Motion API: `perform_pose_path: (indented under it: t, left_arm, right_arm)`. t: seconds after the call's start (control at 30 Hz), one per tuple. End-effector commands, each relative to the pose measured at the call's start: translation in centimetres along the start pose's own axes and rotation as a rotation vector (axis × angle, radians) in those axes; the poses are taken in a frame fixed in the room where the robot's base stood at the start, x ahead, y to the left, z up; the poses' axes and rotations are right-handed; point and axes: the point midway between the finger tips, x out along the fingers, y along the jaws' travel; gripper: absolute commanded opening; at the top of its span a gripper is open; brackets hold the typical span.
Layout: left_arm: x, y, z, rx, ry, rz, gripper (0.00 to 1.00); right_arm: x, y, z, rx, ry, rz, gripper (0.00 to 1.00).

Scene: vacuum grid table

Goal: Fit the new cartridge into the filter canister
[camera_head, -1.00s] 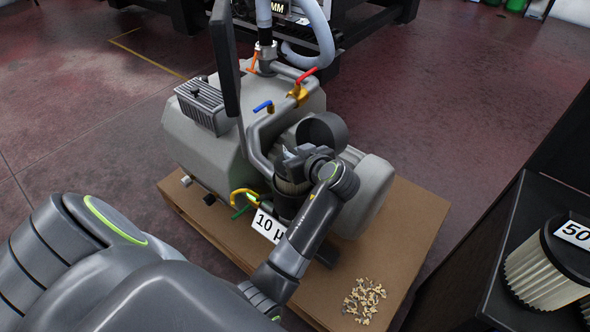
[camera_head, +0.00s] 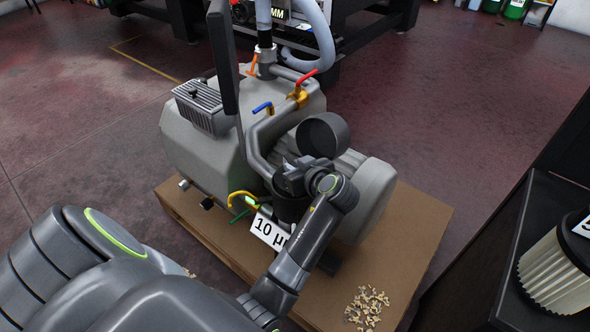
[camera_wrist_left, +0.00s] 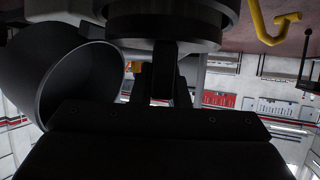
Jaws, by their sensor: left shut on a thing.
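The dark filter canister (camera_head: 290,209) stands at the front of the grey vacuum pump, with a white tag reading "10 µ" (camera_head: 268,231) in front of it. Its round dark lid (camera_head: 322,135) is swung open behind, and also shows at left in the wrist view (camera_wrist_left: 80,80). My left gripper (camera_head: 290,181) is over the canister mouth, shut on the cartridge's top. The cartridge's pleated side is hidden, apparently down inside the canister. In the wrist view a round black part (camera_wrist_left: 170,22) lies beyond the fingers (camera_wrist_left: 163,80). My right gripper is not in view.
The pump (camera_head: 200,145) sits on a brown base (camera_head: 405,240) with scattered pale crumbs (camera_head: 367,306). Red (camera_head: 306,76) and blue (camera_head: 263,107) valve handles and a yellow hook (camera_head: 243,196) are near. Another pleated cartridge (camera_head: 555,272) stands on the dark shelf at right.

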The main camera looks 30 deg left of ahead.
Motion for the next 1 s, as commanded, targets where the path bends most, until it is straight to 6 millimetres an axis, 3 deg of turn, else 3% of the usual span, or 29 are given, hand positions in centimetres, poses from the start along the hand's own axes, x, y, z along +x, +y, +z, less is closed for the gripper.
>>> perform_pose_path:
  t: [0.43, 0.47, 0.63, 1.0]
  left_arm:
    - [0.12, 0.01, 0.19, -0.001, 0.002, 0.000, 0.00]
    - [0.13, -0.01, 0.28, 0.000, 0.000, 0.000, 0.16]
    - [0.11, -0.01, 0.23, 0.000, 0.000, 0.000, 0.36]
    - [0.00, 0.00, 0.00, -0.001, 0.000, 0.000, 0.36]
  right_arm:
    - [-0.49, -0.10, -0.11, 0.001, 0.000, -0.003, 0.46]
    - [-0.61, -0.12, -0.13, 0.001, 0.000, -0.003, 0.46]
    - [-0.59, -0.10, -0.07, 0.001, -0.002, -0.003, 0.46]
    - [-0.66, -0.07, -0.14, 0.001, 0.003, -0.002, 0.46]
